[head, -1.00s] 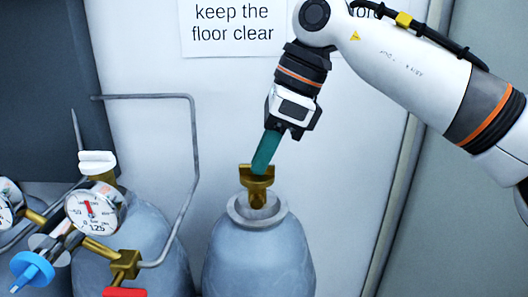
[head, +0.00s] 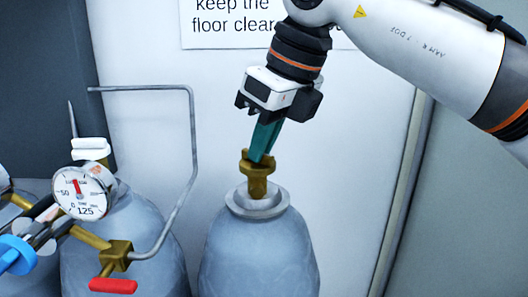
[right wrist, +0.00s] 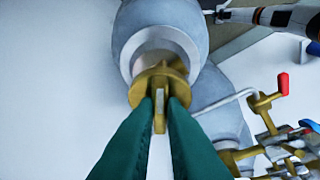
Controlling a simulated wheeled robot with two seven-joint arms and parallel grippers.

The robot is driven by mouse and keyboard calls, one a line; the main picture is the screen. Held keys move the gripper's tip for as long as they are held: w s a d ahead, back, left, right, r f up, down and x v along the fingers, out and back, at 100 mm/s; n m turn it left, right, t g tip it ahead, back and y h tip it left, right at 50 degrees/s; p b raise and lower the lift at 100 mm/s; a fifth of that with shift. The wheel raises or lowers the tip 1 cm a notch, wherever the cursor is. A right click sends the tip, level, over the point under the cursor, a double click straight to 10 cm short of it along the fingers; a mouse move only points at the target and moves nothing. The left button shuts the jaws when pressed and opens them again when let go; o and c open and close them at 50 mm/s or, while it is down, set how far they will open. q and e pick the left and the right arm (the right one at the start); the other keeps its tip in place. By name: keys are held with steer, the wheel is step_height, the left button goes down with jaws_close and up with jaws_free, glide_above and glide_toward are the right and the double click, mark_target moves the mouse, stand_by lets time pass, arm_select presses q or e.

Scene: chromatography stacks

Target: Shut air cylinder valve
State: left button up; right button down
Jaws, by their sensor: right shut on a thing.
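A blue-grey cylinder (head: 258,258) stands upright at the lower middle of the head view, with a brass valve (head: 256,188) on top. My right gripper (head: 262,155) comes down from above and is shut on the valve's brass handle. In the right wrist view, the green fingers (right wrist: 160,112) lie on both sides of the handle's upright brass tab (right wrist: 160,110). The valve's round brass body (right wrist: 168,78) sits just past the fingertips. The fingers hide part of it. Part of my other arm (right wrist: 268,16) shows at the top right, its gripper too small to read.
Another cylinder (head: 135,255) stands to the left, with a white-topped valve (head: 91,149), pressure gauge (head: 84,192), red lever (head: 113,286) and blue knob (head: 17,254). A bent grey pipe (head: 192,150) rises between the cylinders. A wall with a sign (head: 235,20) is close behind.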

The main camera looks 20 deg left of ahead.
steer(key=m, duration=0.2)
steer(key=m+t+b, duration=0.1)
steer(key=m+h+b, duration=0.1)
steer(key=m, duration=0.1)
steer(key=shift+s+a+m+t, duration=0.15)
steer(key=shift+s+m+t, duration=0.15)
steer(key=shift+t, duration=0.1)
steer(key=m+h, duration=0.1)
steer(key=m, duration=0.1)
steer(key=m+t+b, duration=0.1)
steer(key=m, duration=0.2)
steer(key=shift+a+r+h, duration=0.15)
steer(key=shift+h, duration=0.25)
steer(key=c, duration=1.5)
jaws_free()
steer(key=v, duration=1.2)
steer(key=shift+a+p, duration=0.15)
steer(key=shift+p, duration=0.3)
